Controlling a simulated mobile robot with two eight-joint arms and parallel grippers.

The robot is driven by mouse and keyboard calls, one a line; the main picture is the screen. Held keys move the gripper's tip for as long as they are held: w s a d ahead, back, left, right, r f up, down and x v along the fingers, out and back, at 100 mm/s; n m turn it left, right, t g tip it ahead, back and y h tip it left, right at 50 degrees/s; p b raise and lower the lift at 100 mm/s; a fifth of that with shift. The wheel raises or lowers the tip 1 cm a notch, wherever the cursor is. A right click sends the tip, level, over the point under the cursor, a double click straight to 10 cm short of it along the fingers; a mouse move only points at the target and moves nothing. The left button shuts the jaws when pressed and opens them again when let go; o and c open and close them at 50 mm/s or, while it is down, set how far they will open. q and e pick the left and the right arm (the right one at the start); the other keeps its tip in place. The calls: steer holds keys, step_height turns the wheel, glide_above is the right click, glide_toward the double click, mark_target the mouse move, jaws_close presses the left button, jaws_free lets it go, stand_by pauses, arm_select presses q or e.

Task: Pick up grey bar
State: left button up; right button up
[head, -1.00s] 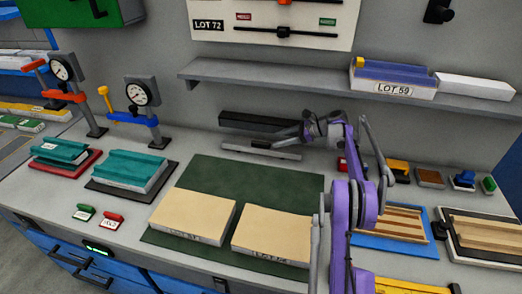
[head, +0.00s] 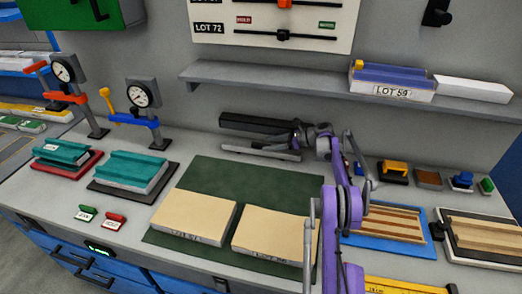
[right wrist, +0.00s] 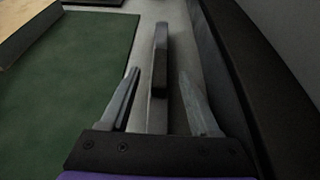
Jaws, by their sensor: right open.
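The grey bar (head: 238,149) lies at the back of the bench, in front of a longer black bar (head: 250,123). My right gripper (head: 273,149) is low over the right part of the grey bar, its fingers pointing left along it. In the right wrist view, the grey bar (right wrist: 160,48) runs between the two open fingers of the right gripper (right wrist: 158,72), with a gap on each side. Its near end is partly hidden by the gripper. My left gripper is not in view.
A green mat (head: 240,182) with two tan-topped panels (head: 194,215) lies in front. The black bar is close beside the right finger in the wrist view. A shelf (head: 300,83) hangs above. Trays and small blocks stand at the right.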

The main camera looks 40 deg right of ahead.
steer(key=shift+x, duration=1.25)
steer(key=shift+s+d, duration=0.1)
steer(key=shift+d, duration=0.05)
steer(key=shift+c, duration=0.8)
jaws_close()
steer(key=shift+r, duration=0.15)
